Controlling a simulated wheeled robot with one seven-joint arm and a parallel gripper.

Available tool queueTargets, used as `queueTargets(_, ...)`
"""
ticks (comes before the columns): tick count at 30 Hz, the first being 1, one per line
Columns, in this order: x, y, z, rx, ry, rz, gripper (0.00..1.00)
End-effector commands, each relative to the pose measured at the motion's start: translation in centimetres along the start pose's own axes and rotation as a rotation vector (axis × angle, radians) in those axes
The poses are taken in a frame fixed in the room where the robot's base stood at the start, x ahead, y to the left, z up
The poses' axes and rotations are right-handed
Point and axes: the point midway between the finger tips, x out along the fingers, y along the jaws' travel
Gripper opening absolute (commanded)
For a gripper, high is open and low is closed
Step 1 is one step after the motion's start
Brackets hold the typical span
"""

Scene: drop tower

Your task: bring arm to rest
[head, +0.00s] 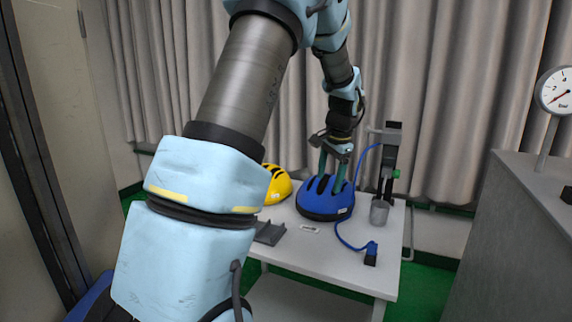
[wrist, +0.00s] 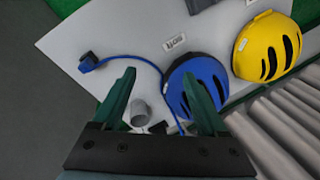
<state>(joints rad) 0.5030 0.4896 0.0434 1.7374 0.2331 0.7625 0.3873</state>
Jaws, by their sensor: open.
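My gripper (head: 334,168) is open, with its green fingers pointing down over the blue helmet (head: 318,203). In the wrist view my gripper (wrist: 162,98) has its two fingers spread wide, with nothing held between them. The right finger overlaps the blue helmet (wrist: 207,78) in that view; I cannot tell if it touches. My arm runs from the lower left of the head view up over the table and down to the helmet.
A yellow helmet (head: 277,184) sits left of the blue one on the white table (head: 350,266). A grey cylinder (head: 379,212) stands by a dark upright device (head: 390,152). A blue cable ends in a plug (head: 371,253). A grey cabinet (head: 520,240) with a dial gauge (head: 555,91) is right.

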Motion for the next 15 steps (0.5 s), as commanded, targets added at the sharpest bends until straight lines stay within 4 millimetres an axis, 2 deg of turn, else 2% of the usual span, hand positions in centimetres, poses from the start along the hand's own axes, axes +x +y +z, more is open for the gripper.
queueTargets(1, -0.2, -0.1, 3.7, -0.099, -0.001, 0.024, 0.75)
queueTargets(3, -0.2, 0.5, 8.3, -0.24, 0.001, 0.054, 0.75)
queueTargets(6, -0.2, 2.2, 14.6, -0.442, -0.002, 0.091, 0.75)
queueTargets(9, -0.2, 4.4, 20.0, -0.624, -0.006, 0.115, 0.75)
queueTargets(12, -0.2, 6.7, 24.1, -0.77, -0.012, 0.13, 0.75)
queueTargets(15, -0.1, 8.4, 26.5, -0.865, -0.018, 0.137, 0.75)
